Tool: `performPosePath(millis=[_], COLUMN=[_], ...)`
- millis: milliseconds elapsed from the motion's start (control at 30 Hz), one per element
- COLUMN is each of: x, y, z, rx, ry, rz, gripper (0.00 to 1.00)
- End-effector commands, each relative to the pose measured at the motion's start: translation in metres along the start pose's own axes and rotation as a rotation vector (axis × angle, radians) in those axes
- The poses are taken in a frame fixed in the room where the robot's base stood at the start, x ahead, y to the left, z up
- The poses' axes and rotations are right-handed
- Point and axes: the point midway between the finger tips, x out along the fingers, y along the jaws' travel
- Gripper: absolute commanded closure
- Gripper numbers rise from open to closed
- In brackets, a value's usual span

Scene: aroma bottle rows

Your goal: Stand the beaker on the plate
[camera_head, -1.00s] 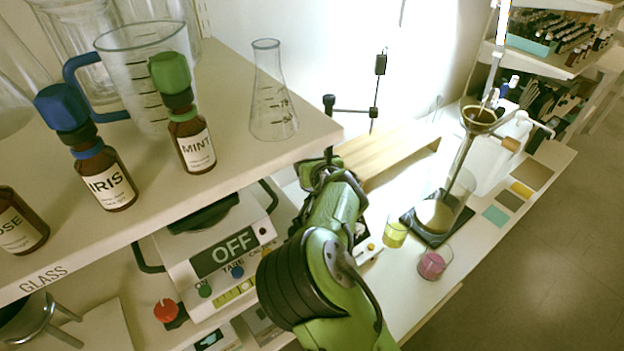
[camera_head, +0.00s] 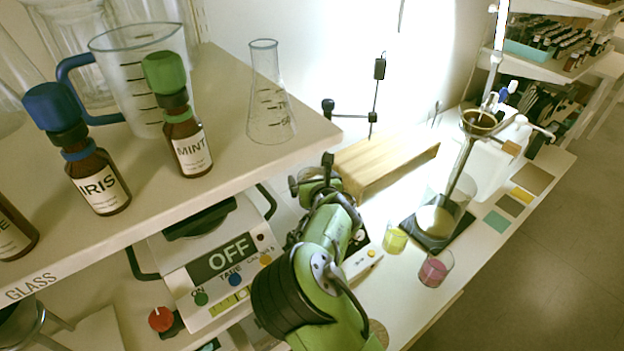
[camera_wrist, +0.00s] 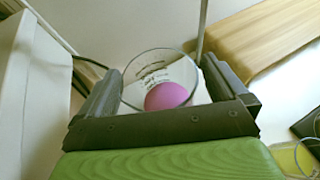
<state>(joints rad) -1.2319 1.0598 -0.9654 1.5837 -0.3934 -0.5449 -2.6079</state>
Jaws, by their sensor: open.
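A clear glass beaker (camera_wrist: 158,76) with printed marks and purple contents shows in the wrist view between the two dark fingers of my gripper (camera_wrist: 165,95). The fingers are open, one on each side of it; I cannot tell whether either touches it. In the head view my gripper (camera_head: 311,174) is beside the wooden stand, and the beaker there is hidden or too small to make out. A dark round plate (camera_head: 202,217) tops the white device (camera_head: 215,262) reading OFF, left of my gripper. The plate looks bare where it shows.
A shelf (camera_head: 235,160) with bottles, a jug and a conical flask (camera_head: 270,100) overhangs the device. The wooden stand (camera_head: 385,160) is behind my gripper. Yellow (camera_head: 396,239) and pink (camera_head: 436,268) beakers and a funnel setup (camera_head: 478,122) stand to the right.

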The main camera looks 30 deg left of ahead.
Motion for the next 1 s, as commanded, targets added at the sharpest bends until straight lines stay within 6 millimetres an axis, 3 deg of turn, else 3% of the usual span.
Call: performPosePath(millis=[133,400,500,900,1000], x=[-0.008,-0.062,-0.073,-0.077,-0.084], y=[0.0,0.0,0.0,-0.001,-0.02], z=[0.004,0.005,0.004,0.003,0.005], rx=[0.001,0.005,0.002,0.005,0.125], ry=[0.0,0.0,-0.001,0.001,0.02], rz=[0.0,0.0,0.0,-0.002,-0.036], gripper=[0.0,0.0,0.0,0.0,0.0])
